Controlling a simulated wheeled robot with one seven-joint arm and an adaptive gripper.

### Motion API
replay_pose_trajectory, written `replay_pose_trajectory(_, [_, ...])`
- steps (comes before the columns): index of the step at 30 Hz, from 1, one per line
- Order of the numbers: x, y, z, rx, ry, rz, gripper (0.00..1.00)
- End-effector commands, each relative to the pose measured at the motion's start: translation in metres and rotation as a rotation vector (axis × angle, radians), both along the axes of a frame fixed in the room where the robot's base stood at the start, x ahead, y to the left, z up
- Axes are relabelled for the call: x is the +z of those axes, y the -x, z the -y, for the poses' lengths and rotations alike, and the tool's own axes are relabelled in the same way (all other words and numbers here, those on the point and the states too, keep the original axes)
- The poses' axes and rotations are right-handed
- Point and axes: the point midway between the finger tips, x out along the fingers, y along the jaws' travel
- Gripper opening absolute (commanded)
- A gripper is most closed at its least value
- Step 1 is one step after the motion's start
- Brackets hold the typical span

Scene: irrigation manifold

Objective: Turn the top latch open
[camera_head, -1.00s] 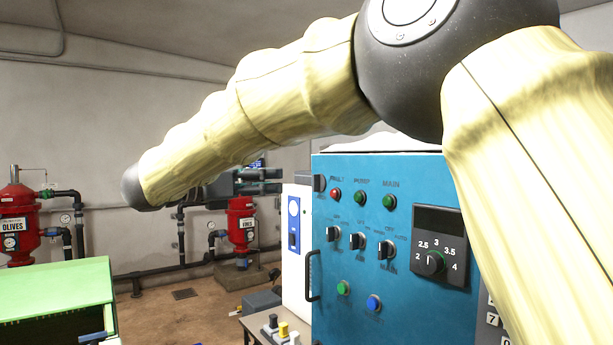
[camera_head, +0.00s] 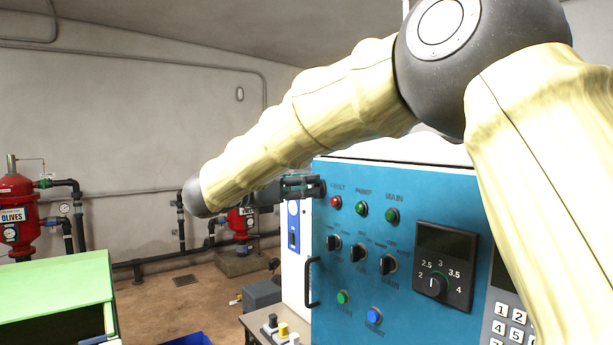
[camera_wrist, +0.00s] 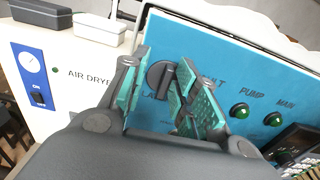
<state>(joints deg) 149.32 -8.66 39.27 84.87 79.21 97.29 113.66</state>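The top latch (camera_wrist: 160,76) is a dark round knob with a raised grip at the blue panel's upper left corner, in the wrist view. Its printed label is partly covered by a finger. My gripper (camera_wrist: 163,64) is open, with one teal-padded finger to the left of the knob and one to its right. I cannot tell whether either finger touches it. In the head view my gripper (camera_head: 300,187) is at the panel's upper left edge, and it largely hides the latch there.
The blue panel (camera_head: 400,215) carries lamps, switches, a dial and a keypad. A black handle (camera_head: 312,282) sticks out at its left edge. The white air dryer (camera_wrist: 70,75) stands left of it. A green box (camera_head: 50,290) is at the lower left.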

Motion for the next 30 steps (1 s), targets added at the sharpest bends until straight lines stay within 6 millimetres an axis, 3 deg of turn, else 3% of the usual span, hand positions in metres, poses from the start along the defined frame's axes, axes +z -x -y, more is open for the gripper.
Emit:
replay_pose_trajectory(8, [0.0068,0.0052,0.0074,0.001,0.001,0.008,0.29])
replay_pose_trajectory(14, [0.0026,-0.0018,0.0076,0.001,0.000,0.003,0.29])
replay_pose_trajectory(19, [0.0013,-0.0035,0.0075,0.000,0.000,0.001,0.00])
replay_pose_trajectory(30, [0.0033,-0.0028,0.0067,0.002,0.001,0.004,0.00])
